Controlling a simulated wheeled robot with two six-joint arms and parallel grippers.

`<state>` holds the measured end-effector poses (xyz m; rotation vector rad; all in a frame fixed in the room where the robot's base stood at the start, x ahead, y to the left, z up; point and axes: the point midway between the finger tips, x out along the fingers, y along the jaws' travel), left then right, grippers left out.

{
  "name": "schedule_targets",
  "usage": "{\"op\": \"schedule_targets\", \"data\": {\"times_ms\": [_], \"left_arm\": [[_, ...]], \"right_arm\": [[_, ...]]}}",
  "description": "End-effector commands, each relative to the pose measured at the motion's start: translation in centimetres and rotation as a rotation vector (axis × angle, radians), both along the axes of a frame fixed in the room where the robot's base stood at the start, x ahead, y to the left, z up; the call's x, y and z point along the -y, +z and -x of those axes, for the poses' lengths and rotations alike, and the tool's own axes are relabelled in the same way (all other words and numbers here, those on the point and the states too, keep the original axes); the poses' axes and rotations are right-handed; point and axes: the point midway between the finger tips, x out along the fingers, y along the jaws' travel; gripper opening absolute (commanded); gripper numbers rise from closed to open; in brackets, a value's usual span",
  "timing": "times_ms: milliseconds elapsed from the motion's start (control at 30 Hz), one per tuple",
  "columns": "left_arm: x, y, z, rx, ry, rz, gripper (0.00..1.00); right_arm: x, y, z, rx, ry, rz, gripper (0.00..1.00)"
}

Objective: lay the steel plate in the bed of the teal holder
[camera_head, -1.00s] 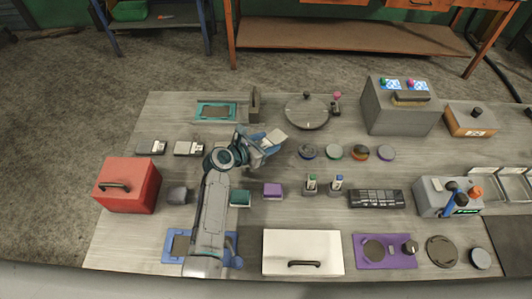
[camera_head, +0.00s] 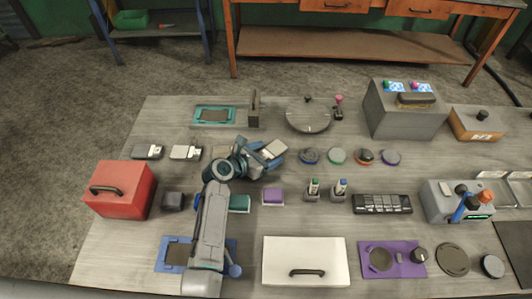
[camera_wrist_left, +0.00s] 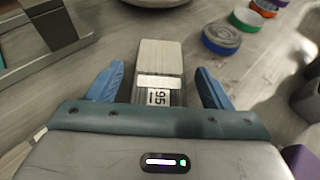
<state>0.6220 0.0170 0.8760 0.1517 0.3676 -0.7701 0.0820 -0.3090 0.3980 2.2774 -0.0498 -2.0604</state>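The teal holder (camera_head: 199,115) lies near the back left of the table in the head view, with a dark recessed bed in its middle. A teal corner also shows at the left edge of the left wrist view. My left gripper (camera_head: 272,152) is to the right of and nearer than the holder. A steel plate (camera_wrist_left: 158,55) with a white label reading 95 sits between its blue fingers, in line with them. The plate (camera_head: 275,148) juts from the fingertips in the head view. My right gripper is out of view.
An upright grey block (camera_head: 255,108) stands just right of the holder. Two similar labelled plates (camera_head: 148,152) (camera_head: 186,152) lie in front of it. A round turntable (camera_head: 308,118) and several round discs (camera_head: 309,156) lie to the gripper's right. A red box (camera_head: 120,189) stands at left.

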Motion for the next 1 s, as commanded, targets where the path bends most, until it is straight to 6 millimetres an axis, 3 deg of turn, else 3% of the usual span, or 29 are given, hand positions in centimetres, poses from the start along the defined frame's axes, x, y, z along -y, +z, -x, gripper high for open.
{"op": "schedule_targets", "data": {"times_ms": [367, 800, 1000], "left_arm": [[-0.6, 0.4, 0.6, 0.0, 0.001, 0.0, 0.73], [-6.2, 3.6, 6.3, 0.002, 0.001, -0.003, 0.73], [-7.6, 4.5, 7.7, 0.001, 0.0, -0.001, 0.73]], "right_arm": [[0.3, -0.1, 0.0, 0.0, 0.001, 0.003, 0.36], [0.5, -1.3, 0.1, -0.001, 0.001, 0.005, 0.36], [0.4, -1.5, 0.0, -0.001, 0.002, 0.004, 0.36]]}}
